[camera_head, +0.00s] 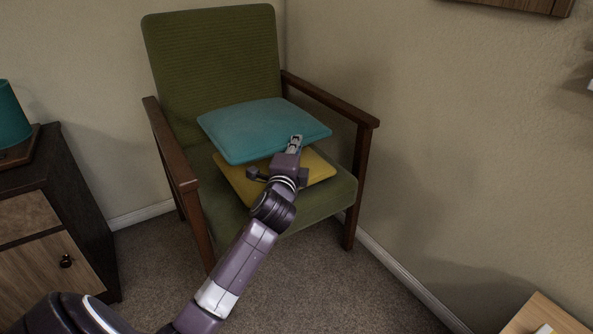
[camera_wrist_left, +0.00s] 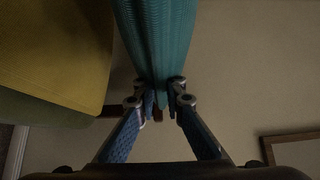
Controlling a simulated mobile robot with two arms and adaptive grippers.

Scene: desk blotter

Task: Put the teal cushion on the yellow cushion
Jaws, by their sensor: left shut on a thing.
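The teal cushion (camera_head: 262,128) is in my left gripper (camera_head: 295,142), which is shut on its near edge. In the left wrist view the teal cushion (camera_wrist_left: 158,40) runs edge-on between the two fingers. The yellow cushion (camera_head: 232,177) lies on the seat of the green armchair, below the teal one and partly hidden by it and by my arm. In the left wrist view the yellow cushion (camera_wrist_left: 60,50) is at the left, with a gap between it and the teal cushion. My right gripper is not in view.
The green armchair (camera_head: 212,50) has wooden armrests on the left (camera_head: 170,145) and right (camera_head: 335,100) of the cushions. A dark wooden cabinet (camera_head: 60,195) with a teal lamp (camera_head: 10,118) stands at the left. A wooden surface (camera_head: 545,318) shows at the bottom right.

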